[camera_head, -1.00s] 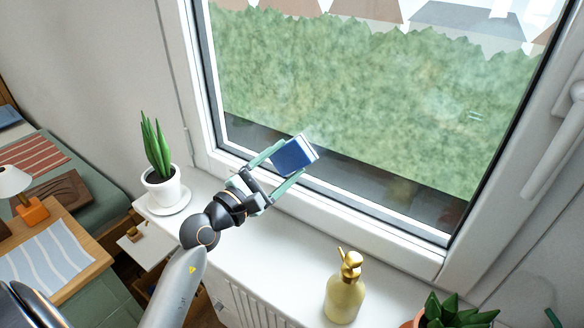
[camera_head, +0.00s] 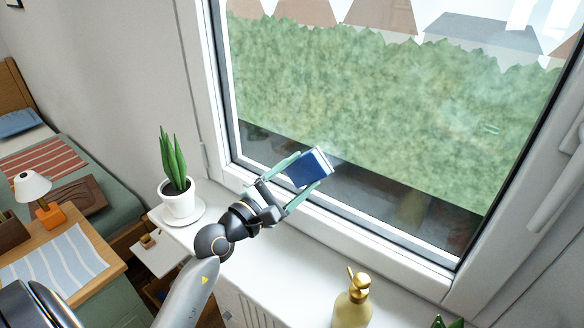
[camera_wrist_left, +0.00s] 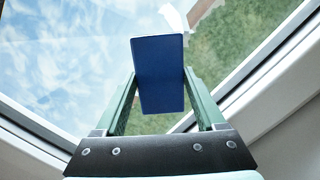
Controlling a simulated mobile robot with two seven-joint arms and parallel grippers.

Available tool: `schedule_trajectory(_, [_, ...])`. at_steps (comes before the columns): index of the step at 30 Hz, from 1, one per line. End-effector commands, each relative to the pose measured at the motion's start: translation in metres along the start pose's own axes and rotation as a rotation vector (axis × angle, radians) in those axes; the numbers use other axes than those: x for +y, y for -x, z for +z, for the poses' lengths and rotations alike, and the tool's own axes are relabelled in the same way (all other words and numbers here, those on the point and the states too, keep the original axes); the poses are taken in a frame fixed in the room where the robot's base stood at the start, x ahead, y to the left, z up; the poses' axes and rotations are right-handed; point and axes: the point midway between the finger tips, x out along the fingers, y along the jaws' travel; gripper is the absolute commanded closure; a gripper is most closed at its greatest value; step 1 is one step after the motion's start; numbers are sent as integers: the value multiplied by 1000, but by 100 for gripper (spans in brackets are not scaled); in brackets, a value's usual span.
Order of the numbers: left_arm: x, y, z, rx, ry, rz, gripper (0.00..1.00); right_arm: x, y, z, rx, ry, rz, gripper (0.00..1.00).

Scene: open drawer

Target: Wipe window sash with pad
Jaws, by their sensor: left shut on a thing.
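My left gripper (camera_head: 296,183) is shut on a blue pad (camera_head: 308,168) with a white edge on its far side. It holds the pad up in front of the lower part of the window (camera_head: 370,110). In the left wrist view, the pad (camera_wrist_left: 160,75) sits between the two green fingers, with the glass and part of the white sash (camera_wrist_left: 262,62) behind it. In the head view the white sash (camera_head: 345,226) runs along the bottom of the glass, below the pad. I cannot tell whether the pad touches the glass. My right gripper is not in view.
A potted plant (camera_head: 180,204) on a saucer stands at the left end of the white sill (camera_head: 275,266). A yellow bottle with a gold pump (camera_head: 352,304) stands on the sill at lower right. A window handle (camera_head: 560,190) is at right. A desk and bed are at left.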

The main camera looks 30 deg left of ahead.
Motion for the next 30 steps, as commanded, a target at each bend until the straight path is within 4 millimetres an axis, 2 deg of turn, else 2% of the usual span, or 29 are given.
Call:
schedule_trajectory(11, [-13,-2,13,-1,2,0,73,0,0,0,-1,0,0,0])
schedule_trajectory(21, [-33,-7,32,-1,2,-1,73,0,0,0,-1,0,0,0])
schedule_trajectory(30, [-36,-8,35,-2,1,-1,73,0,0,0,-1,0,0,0])
